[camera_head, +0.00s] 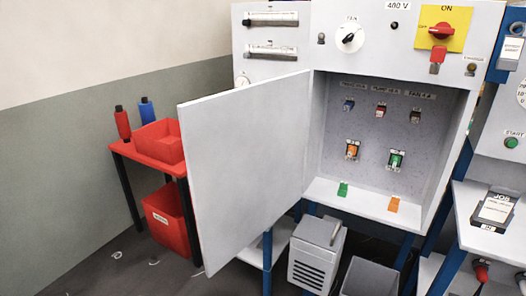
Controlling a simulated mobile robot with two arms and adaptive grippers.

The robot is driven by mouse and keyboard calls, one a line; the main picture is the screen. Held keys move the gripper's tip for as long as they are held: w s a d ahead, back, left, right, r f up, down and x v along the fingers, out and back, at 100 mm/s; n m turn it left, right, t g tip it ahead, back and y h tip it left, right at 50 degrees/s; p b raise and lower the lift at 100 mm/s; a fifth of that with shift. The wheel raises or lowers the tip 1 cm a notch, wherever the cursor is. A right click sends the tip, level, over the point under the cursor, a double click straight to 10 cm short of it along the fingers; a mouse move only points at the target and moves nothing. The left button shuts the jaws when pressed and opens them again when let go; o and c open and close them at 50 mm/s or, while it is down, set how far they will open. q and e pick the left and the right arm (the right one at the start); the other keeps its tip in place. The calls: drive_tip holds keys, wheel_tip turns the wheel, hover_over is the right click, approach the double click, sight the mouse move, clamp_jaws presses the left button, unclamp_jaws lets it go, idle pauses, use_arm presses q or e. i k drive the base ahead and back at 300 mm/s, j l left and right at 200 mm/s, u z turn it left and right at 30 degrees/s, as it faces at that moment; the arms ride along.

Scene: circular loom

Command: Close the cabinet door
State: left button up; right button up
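The cabinet (457,75) is a light grey box on blue legs, at the centre and right. Its door (245,170) is a plain grey panel. It stands wide open, swung out to the left from the left edge of the cabinet opening. The inside of the cabinet shows a speckled back panel (375,125) with several small coloured switches. A green piece (343,189) and an orange piece (393,204) are at the lower front lip. Neither of my grippers is in view.
A red table (127,153) with a red bin (160,141) and two bottles stands left of the door, partly hidden by it. Another red bin (166,220) is below. A grey box (316,254) and an open bin (368,278) stand under the cabinet. A shelf with a device (494,207) is at right.

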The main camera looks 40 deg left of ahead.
sight(244, 147)
drive_tip(key=i+j+z, duration=0.2)
drive_tip(key=j+z, duration=0.2)
drive_tip(key=j, duration=1.4)
drive_tip(key=k+j+z, duration=0.1)
drive_tip(key=j+z, duration=0.25)
drive_tip(key=j, duration=1.45)
